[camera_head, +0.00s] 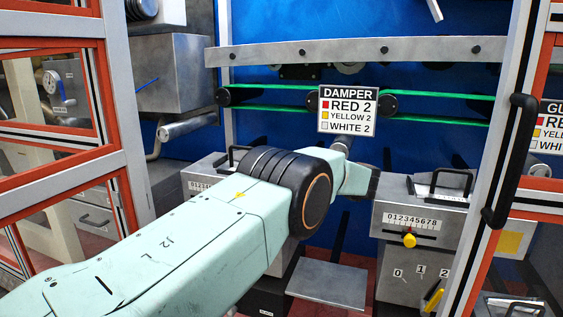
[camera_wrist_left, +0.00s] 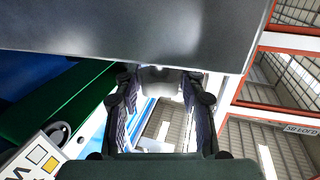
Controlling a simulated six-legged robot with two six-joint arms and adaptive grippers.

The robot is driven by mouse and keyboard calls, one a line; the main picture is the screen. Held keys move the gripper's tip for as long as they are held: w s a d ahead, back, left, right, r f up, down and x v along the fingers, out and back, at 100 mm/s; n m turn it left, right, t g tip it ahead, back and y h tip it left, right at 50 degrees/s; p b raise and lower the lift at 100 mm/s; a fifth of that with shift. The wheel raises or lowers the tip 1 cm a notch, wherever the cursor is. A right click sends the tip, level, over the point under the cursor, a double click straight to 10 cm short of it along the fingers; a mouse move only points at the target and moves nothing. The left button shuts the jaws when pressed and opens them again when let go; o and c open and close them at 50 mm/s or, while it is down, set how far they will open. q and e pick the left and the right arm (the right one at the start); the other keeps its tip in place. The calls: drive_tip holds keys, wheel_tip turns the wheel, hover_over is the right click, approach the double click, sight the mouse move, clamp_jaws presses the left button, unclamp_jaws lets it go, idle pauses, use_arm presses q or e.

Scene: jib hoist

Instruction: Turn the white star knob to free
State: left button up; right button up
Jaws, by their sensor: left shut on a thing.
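My left arm crosses the head view from the lower left. Its gripper (camera_head: 374,182) is beside the left edge of a grey box (camera_head: 385,240) with a number scale, and its fingertips are mostly hidden there. In the left wrist view my left gripper (camera_wrist_left: 161,82) has its two dark fingers closed around a small pale, roundish piece (camera_wrist_left: 160,74) at the edge of a grey metal face (camera_wrist_left: 140,30). This looks like the white star knob, but its star shape and any free mark cannot be made out. My right gripper is not in view.
A sign (camera_head: 347,111) reads DAMPER, RED 2, YELLOW 2, WHITE 2. The grey box carries a yellow knob (camera_head: 409,240) and a yellow lever (camera_head: 433,296) near marks 0, 1, 2. A door frame with a black handle (camera_head: 510,160) stands at right; orange-edged frames stand at left.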

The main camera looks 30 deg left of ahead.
use_arm(q)
drive_tip(key=o, duration=1.2)
drive_tip(key=d, duration=1.2)
drive_tip(key=shift+s, duration=0.4)
